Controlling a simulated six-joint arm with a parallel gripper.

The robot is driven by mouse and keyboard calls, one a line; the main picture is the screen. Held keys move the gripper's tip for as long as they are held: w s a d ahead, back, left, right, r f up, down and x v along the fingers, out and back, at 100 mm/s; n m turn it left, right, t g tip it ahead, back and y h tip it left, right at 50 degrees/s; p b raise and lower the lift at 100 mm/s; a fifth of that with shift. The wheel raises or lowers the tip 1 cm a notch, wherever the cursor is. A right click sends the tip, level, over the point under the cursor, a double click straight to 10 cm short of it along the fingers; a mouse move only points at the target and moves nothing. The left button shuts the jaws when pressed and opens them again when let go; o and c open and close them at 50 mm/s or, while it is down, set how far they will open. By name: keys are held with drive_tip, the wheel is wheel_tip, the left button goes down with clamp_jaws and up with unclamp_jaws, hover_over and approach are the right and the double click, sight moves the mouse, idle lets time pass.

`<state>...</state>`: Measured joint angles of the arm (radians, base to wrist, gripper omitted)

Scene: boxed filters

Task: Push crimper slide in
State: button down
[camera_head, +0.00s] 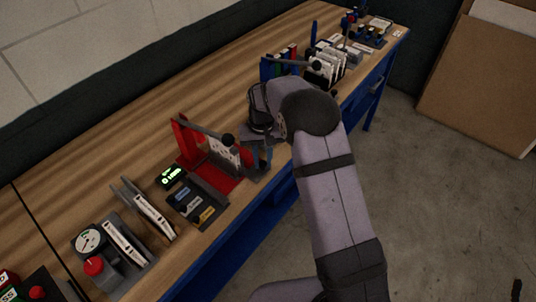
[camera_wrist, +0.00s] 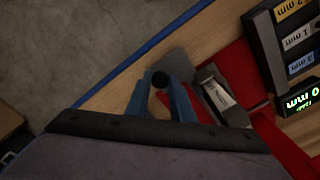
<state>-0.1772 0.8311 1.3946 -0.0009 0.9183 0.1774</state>
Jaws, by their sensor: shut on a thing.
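The red crimper (camera_head: 188,145) stands on the bench with a long grey lever (camera_head: 205,131) ending in a black ball. Its red base also shows in the wrist view (camera_wrist: 238,68). A grey slide plate (camera_wrist: 178,64) sticks out from the base toward the bench's front edge. My gripper (camera_wrist: 160,82) is at the outer end of this slide, with its two blue-grey fingers on either side of a round black knob (camera_wrist: 160,79). The fingers are closed on the knob. In the head view my gripper (camera_head: 262,158) is beside the crimper's right side, and my arm partly hides the slide.
A dark rack with labelled blocks (camera_head: 196,205) and a lit green display (camera_head: 172,177) stand left of the crimper. A gauge fixture (camera_head: 90,240) is farther left. Boxed filters (camera_head: 325,62) stand behind my arm. The bench's blue front edge (camera_wrist: 150,62) is close.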

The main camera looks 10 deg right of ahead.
sight(253, 179)
drive_tip(key=shift+s+a, duration=1.85)
drive_tip(key=shift+a, duration=0.15)
drive_tip(key=c, duration=1.5)
unclamp_jaws()
drive_tip(key=shift+s+a, duration=0.1)
drive_tip(key=shift+c, duration=0.2)
drive_tip(key=shift+d, duration=0.25)
